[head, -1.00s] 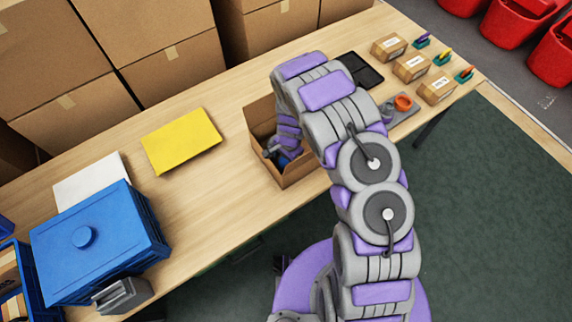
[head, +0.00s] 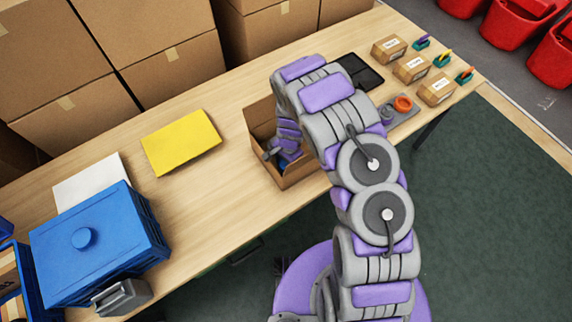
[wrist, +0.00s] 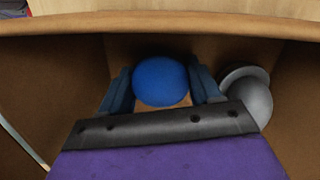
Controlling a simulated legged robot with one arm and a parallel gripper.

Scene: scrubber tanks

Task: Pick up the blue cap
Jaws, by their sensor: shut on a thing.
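The blue cap (wrist: 160,81) is round and smooth and sits between the two fingers of my gripper (wrist: 161,88) in the wrist view. The fingers are shut on it from both sides. My gripper is inside the open cardboard box (head: 299,170) on the table, below the level of its rim. In the head view a bit of the blue cap (head: 291,156) shows in the box under my arm. Its underside is hidden, so I cannot tell whether it touches the box floor.
A grey rounded object (wrist: 247,95) lies in the box, right beside the right finger. The box walls stand close around my gripper. A yellow folder (head: 181,141), a blue lidded bin (head: 100,240) and several small cartons (head: 411,68) are on the table.

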